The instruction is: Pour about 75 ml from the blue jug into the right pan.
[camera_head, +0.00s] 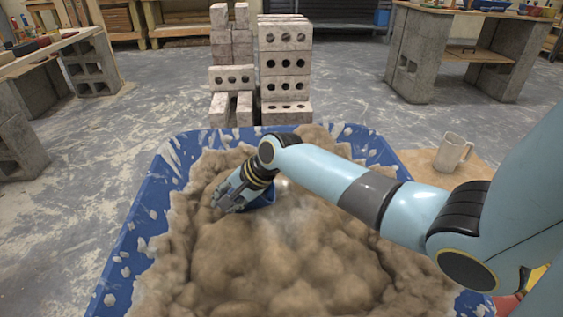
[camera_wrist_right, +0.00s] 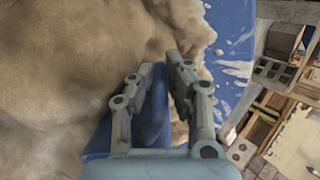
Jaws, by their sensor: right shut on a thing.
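My right gripper (camera_head: 228,200) reaches in from the right and is low over the brown heaped mix in the tub. It is shut on the blue jug (camera_head: 264,197), which is mostly hidden behind the gripper and wrist. In the right wrist view the fingers (camera_wrist_right: 160,66) close around the blue jug (camera_wrist_right: 152,105). The jug's mouth, contents and exact tilt cannot be made out. I cannot make out any pan in these views. My left gripper is not in view.
The large blue tub (camera_head: 140,237) is full of lumpy brown mix (camera_head: 250,262), with a pale patch right of the jug. A pale mug (camera_head: 453,152) stands on a tan surface at right. Stacked blocks (camera_head: 285,62) stand behind the tub; work tables are at both sides.

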